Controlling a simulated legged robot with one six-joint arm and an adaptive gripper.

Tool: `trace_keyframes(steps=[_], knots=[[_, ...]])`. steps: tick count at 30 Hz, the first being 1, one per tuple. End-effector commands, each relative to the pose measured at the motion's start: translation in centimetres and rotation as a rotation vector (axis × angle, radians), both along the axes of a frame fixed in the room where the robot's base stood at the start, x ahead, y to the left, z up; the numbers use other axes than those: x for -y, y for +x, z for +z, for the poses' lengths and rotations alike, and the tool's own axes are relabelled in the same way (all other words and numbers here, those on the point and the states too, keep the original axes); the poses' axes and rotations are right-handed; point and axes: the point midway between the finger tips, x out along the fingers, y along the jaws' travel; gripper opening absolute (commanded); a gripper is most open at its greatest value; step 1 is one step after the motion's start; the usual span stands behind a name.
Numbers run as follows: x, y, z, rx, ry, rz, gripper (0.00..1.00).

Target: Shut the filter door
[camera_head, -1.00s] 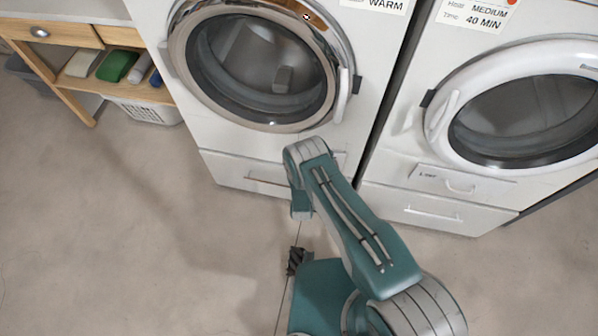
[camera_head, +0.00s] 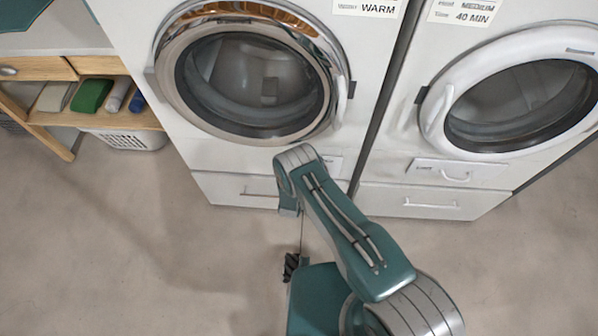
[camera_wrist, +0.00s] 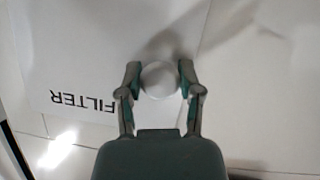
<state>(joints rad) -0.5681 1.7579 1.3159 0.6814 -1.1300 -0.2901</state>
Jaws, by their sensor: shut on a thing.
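The filter door (camera_wrist: 90,60) is a white panel in the wrist view, with the word FILTER upside down on it. A round pale knob (camera_wrist: 159,78) sits between the two fingers of my gripper (camera_wrist: 160,80), which is shut on it. A pale panel (camera_head: 331,166) shows beside my arm, low on the left machine, in the head view; my arm covers part of that area. My gripper is hidden behind my arm in the head view. I cannot tell how far the filter door stands open.
The left washer (camera_head: 170,155) has a round chrome-rimmed door (camera_head: 165,75) above my arm and a lower drawer (camera_head: 225,188). The right machine (camera_head: 400,165) has a white-rimmed door and a lint panel (camera_head: 440,170). A wooden shelf (camera_head: 60,118) stands left. The floor at left is clear.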

Motion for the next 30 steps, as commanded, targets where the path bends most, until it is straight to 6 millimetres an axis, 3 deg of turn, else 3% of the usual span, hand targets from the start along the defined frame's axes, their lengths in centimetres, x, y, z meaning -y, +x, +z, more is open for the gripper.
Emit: trace_keyframes(steps=[4,5,7,21,26,30], knots=[[-0.4,0.4,0.4,0.009,0.005,0.003,0.0],[-0.4,0.5,0.4,0.01,0.005,0.004,0.51],[-0.4,0.5,0.4,0.011,0.004,0.003,0.82],[-0.2,-0.1,0.4,0.007,0.003,0.001,0.82],[-0.5,-1.9,1.1,0.005,0.001,0.004,0.82],[-0.8,-4.4,2.0,0.004,0.001,0.006,0.82]])
